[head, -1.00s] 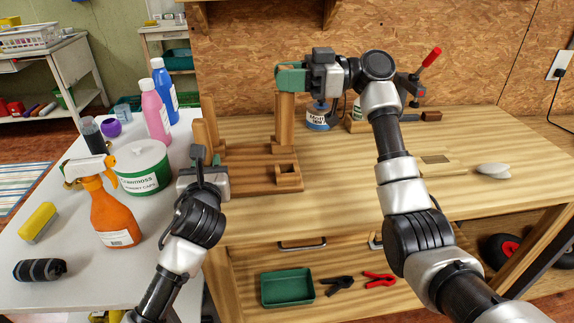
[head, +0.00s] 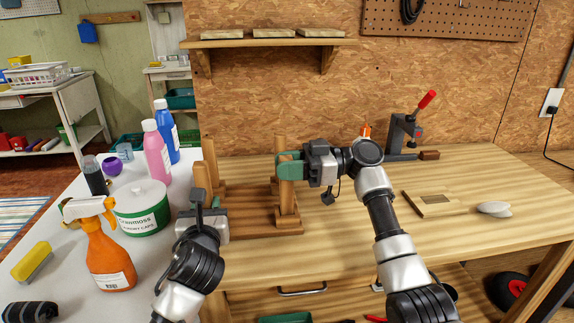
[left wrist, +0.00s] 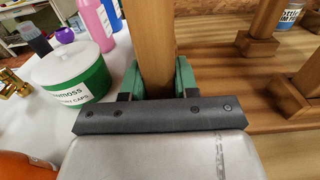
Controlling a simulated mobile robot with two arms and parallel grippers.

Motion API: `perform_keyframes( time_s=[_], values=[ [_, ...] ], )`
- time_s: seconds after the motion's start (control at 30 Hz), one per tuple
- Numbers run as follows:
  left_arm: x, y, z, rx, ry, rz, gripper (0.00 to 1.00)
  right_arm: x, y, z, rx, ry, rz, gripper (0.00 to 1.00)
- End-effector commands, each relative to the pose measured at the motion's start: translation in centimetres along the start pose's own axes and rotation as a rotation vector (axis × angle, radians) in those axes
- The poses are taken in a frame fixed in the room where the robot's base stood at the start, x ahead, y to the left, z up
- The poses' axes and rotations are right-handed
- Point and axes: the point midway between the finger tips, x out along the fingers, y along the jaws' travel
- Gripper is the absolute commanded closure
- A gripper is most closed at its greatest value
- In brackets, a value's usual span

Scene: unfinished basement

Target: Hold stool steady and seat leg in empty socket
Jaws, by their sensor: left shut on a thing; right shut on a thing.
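The wooden stool lies upside down on the workbench, its seat (head: 252,212) flat and its legs pointing up. My left gripper (head: 199,197) is shut on the near left leg (left wrist: 150,45), which stands upright between its green fingers. My right gripper (head: 290,168) is shut on an upright leg (head: 287,202) at the near right corner of the seat. This leg's lower end meets the socket block (head: 288,226) and appears to be in it; its depth cannot be told. The far right leg shows in the left wrist view (left wrist: 264,18).
A white side table at left holds an orange spray bottle (head: 108,245), a green-and-white tub (head: 141,207), and pink (head: 155,155) and blue bottles (head: 166,130). A red-handled clamp (head: 403,135) stands at the bench's back. The bench's front right is mostly clear.

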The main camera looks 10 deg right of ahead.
Motion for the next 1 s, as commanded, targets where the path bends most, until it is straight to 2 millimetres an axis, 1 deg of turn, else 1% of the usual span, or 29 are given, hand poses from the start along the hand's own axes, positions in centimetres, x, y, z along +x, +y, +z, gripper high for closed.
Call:
perform_keyframes(
  time_s=[0.03, 0.1, 0.2, 0.5, 0.57, 0.67, 0.9, 1.0],
  values=[
    [0.0, 0.0, -0.1, 0.000, 0.001, 0.000, 1.00, 0.0, 0.0, 0.2, 0.001, 0.000, 0.000, 0.69],
    [0.0, 0.0, -0.1, 0.000, 0.001, 0.000, 1.00, 0.0, 0.0, 0.1, 0.001, 0.000, 0.000, 0.58],
    [0.0, 0.0, -0.1, 0.000, 0.001, 0.000, 1.00, 0.0, 0.0, 0.1, 0.001, 0.000, 0.000, 0.45],
    [0.0, 0.0, 0.0, 0.000, 0.001, 0.000, 1.00, 0.0, 0.0, -0.1, 0.000, 0.000, 0.000, 0.45],
    [0.0, 0.0, -0.1, 0.000, 0.001, 0.000, 1.00, -0.5, 0.0, -0.1, 0.002, 0.000, 0.002, 0.45],
    [0.0, 0.0, -0.1, 0.000, 0.001, 0.000, 1.00, -2.0, 0.1, -0.1, 0.001, -0.001, 0.004, 0.45],
    [0.0, 0.0, -0.1, 0.000, 0.001, 0.000, 1.00, -7.2, 0.1, -0.1, 0.001, 0.000, 0.004, 0.45],
    [0.0, 0.0, -0.1, 0.000, 0.001, 0.000, 1.00, -9.1, 0.1, -0.1, 0.003, -0.001, 0.003, 0.45]
  ],
)
